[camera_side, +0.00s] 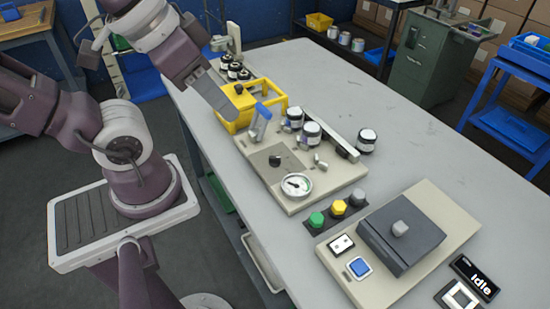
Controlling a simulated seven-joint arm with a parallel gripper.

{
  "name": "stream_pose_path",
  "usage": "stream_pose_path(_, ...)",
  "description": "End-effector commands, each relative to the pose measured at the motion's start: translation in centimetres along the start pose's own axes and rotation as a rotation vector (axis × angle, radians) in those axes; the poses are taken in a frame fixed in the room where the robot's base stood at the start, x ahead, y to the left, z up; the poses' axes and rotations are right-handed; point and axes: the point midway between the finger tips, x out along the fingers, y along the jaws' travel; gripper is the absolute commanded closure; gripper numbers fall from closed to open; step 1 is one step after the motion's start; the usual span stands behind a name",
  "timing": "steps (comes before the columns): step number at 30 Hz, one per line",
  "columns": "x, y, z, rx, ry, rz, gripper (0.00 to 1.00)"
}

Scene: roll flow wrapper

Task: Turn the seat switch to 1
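No label reading "seat" is legible, so I cannot tell for sure which control is the seat switch. A small black knob (275,160) stands on a dark plate on the beige machine base, behind a round gauge (296,185). A white switch plate (341,245) with small dark marks sits on the beige panel at the front right, beside a blue square button (359,267). My gripper (221,108) is high at the upper left, close to the yellow tray in the picture and apart from these controls. Its fingers are not clear, so I cannot tell whether it is open.
A yellow tray (231,126) and a blue-tipped lever (261,121) are near my gripper. Several black-and-white jars (367,142) stand around the base. Green (317,219), yellow and grey buttons stand in front. A display (475,277) reads "Idle". The table's far right is clear.

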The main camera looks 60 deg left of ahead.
Motion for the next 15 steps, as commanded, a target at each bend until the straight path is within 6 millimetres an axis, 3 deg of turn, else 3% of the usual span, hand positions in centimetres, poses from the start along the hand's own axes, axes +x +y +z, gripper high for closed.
stream_pose_path(2,0.9,-0.3,-1.1,0.028,-0.032,-0.003,0.66)
stream_pose_path(5,3.9,-1.3,-3.7,0.120,-0.115,-0.002,0.66)
stream_pose_path(10,13.0,-5.1,-7.3,0.321,-0.280,0.035,0.66)
stream_pose_path(15,22.7,-9.5,-6.3,0.494,-0.413,0.103,0.66)
